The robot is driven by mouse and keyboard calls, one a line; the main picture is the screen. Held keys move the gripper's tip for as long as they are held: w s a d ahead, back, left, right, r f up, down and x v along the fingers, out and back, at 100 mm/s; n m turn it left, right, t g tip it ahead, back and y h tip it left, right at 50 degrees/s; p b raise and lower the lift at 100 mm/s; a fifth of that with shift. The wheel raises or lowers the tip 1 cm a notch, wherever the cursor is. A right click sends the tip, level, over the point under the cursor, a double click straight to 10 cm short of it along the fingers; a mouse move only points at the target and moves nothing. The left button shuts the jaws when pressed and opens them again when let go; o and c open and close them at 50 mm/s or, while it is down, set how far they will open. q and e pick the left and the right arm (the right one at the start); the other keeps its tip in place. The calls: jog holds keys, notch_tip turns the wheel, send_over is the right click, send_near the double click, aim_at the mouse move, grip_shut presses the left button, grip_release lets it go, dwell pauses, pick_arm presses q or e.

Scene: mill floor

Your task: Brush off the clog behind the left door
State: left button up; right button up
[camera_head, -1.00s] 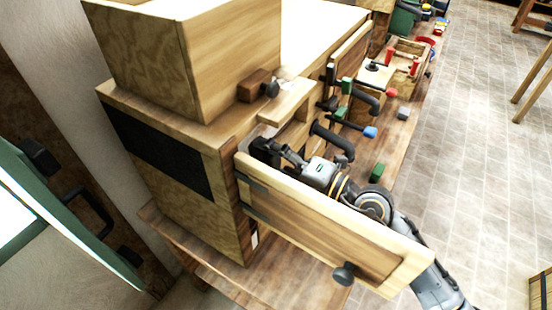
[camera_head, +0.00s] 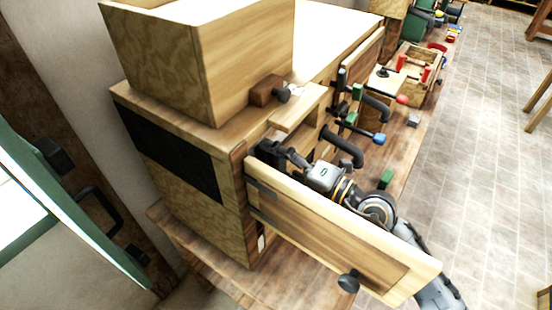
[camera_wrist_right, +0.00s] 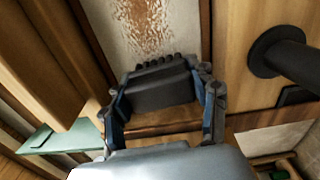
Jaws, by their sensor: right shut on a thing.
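The left door (camera_head: 335,238) is a wooden panel with a black knob (camera_head: 349,281), swung open from the front of the wooden machine (camera_head: 190,215). My right arm reaches in behind it, and my right gripper (camera_head: 278,150) is at the opening, partly hidden by the door. In the right wrist view, the gripper (camera_wrist_right: 163,98) is shut on a dark brush (camera_wrist_right: 160,88) with a row of short black bristles at its far edge. Beyond the bristles, a brown speckled clog (camera_wrist_right: 148,22) lies on a pale surface. I cannot tell whether the bristles touch it. My left gripper is out of view.
Black handles (camera_head: 343,148) and coloured knobs stick out along the machine's front, close to my right arm. A wooden box (camera_head: 205,55) stands on top. A green block (camera_head: 386,179) lies on the bench. Tiled floor (camera_head: 490,150) at the right is clear.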

aim_at(272, 133)
jog(key=shift+p+x, duration=0.4)
jog(key=shift+x, duration=0.35)
jog(key=shift+w+d+b, duration=0.25)
jog(key=shift+w+d, duration=0.3)
jog(key=shift+w, duration=0.15)
jog(key=shift+w+d+b, duration=0.2)
jog(key=shift+w+d, duration=0.3)
jog(key=shift+w, duration=0.25)
jog(key=shift+w+d+b, duration=0.2)
jog(key=shift+w+d, duration=0.2)
jog(key=shift+w, duration=0.3)
jog(key=shift+w+d+b, duration=0.15)
jog(key=shift+w+d, duration=0.25)
jog(key=shift+w, duration=0.35)
jog(key=shift+w+d+b, duration=0.3)
jog(key=shift+w+d, duration=0.2)
jog(key=shift+w, duration=0.2)
jog(key=shift+w+d+b, duration=0.25)
jog(key=shift+w+d, duration=0.25)
jog(key=shift+w, duration=0.25)
jog(key=shift+w+d, duration=0.1)
